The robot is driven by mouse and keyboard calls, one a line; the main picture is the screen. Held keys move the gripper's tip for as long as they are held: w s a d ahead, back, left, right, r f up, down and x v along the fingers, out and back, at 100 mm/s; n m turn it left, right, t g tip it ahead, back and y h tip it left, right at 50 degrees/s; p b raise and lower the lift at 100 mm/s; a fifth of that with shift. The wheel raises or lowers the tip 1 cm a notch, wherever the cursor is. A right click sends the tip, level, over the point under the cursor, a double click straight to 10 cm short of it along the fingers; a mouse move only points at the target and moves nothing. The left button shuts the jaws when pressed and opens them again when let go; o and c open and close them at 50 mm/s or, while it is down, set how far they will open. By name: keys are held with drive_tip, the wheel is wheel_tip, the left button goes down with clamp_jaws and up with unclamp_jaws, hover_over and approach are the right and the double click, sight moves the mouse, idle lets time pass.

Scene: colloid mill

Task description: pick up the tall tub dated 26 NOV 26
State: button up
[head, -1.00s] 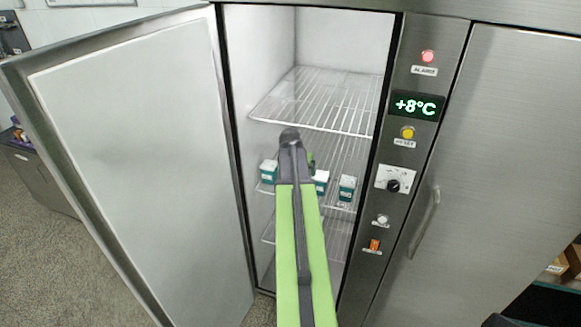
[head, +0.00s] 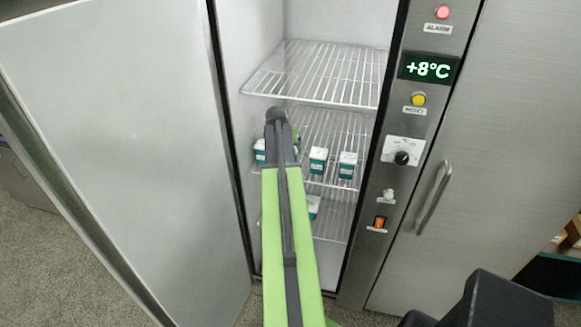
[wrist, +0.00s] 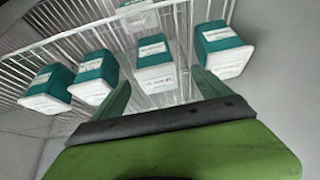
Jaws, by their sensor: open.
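Several teal tubs with white lids stand on a wire shelf inside the open cabinet. In the head view, one tub (head: 259,150) is left of my arm, and two tubs, one (head: 318,160) nearer and one (head: 347,165) further right, are right of it. The wrist view shows a row of tubs, inverted: one tub (wrist: 155,65) appears between my gripper's (wrist: 163,88) open fingers, one tub (wrist: 222,48) is at the right, and two (wrist: 94,78) (wrist: 48,88) are at the left. The jaws hold nothing. The dates are too small to read, so I cannot tell which is 26 NOV 26.
An empty wire shelf (head: 318,75) lies above the tubs. Another tub (head: 313,207) is on a lower shelf. The open door (head: 110,150) stands at the left, and the control panel (head: 403,151) borders the opening at the right.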

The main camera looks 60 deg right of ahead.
drive_tip(key=b+x, duration=0.2)
drive_tip(key=x, duration=0.2)
drive_tip(key=shift+f, duration=0.2)
drive_tip(key=shift+d+r, duration=0.1)
drive_tip(key=shift+d, duration=0.05)
drive_tip(key=b+x, duration=0.4)
drive_tip(key=x, duration=0.1)
drive_tip(key=shift+s+d+f+b, duration=0.1)
drive_tip(key=shift+s+f+b, duration=0.1)
drive_tip(key=shift+b, duration=0.15)
drive_tip(key=shift+r, duration=0.2)
clamp_jaws()
drive_tip(key=shift+r+p, duration=0.5)
drive_tip(key=shift+p, duration=0.2)
wheel_tip(320, 180, up, 3)
drive_tip(key=p, duration=0.3)
drive_tip(key=s+a, duration=0.2)
drive_tip(key=a, duration=0.6)
drive_tip(key=s+a, duration=0.3)
drive_tip(key=a, duration=0.6)
drive_tip(key=shift+s+a+f+b, duration=0.15)
drive_tip(key=shift+s+f+b, duration=0.1)
drive_tip(key=shift+s+b, duration=0.05)
